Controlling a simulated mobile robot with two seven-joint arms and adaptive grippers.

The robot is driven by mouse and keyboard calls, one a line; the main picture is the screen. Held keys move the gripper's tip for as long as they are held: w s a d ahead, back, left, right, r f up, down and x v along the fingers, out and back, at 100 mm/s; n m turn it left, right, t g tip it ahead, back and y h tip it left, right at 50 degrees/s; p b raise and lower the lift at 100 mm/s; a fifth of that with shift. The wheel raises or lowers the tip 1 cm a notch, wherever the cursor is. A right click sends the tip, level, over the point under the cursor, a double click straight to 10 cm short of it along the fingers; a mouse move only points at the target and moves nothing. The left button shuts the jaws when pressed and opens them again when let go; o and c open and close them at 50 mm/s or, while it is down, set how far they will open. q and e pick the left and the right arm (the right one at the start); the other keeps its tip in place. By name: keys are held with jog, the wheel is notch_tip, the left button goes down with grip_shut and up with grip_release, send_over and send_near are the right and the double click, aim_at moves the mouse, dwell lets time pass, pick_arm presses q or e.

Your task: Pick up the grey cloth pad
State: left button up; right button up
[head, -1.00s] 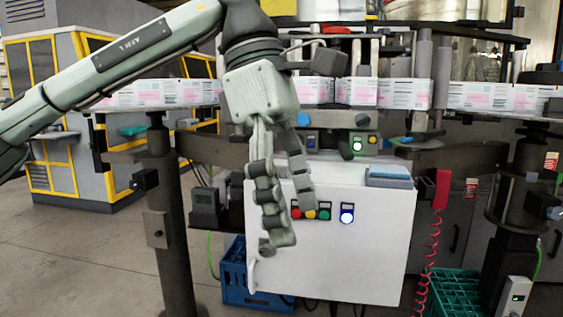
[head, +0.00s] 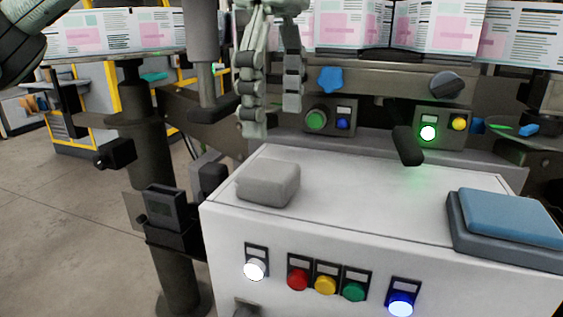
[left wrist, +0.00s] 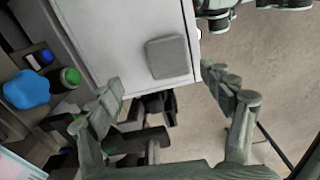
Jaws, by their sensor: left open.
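The grey cloth pad (head: 268,184) lies flat on the left end of the white cabinet's top (head: 370,197). It is a rounded, light grey block. It also shows in the left wrist view (left wrist: 169,57), near the cabinet's edge and beyond the fingers. My left gripper (head: 271,120) is above and behind the pad in the head view, fingers pointing down, apart from it. In the left wrist view the left gripper (left wrist: 165,98) has its fingers spread wide with nothing between them.
A blue and dark pad (head: 510,225) lies on the cabinet's right end. A black lever (head: 408,146), a blue knob (head: 331,80) and button boxes stand behind. The cabinet top's middle is clear.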

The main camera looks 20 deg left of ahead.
aim_at(269, 168)
pick_arm(q)
jog(key=f, duration=0.2)
jog(key=s+f, duration=0.1)
jog(key=f, duration=0.3)
jog(key=shift+s+a+f, duration=0.2)
jog(key=shift+a, duration=0.15)
jog(key=shift+f, duration=0.5)
jog(key=shift+w, duration=0.1)
jog(key=c, duration=1.1)
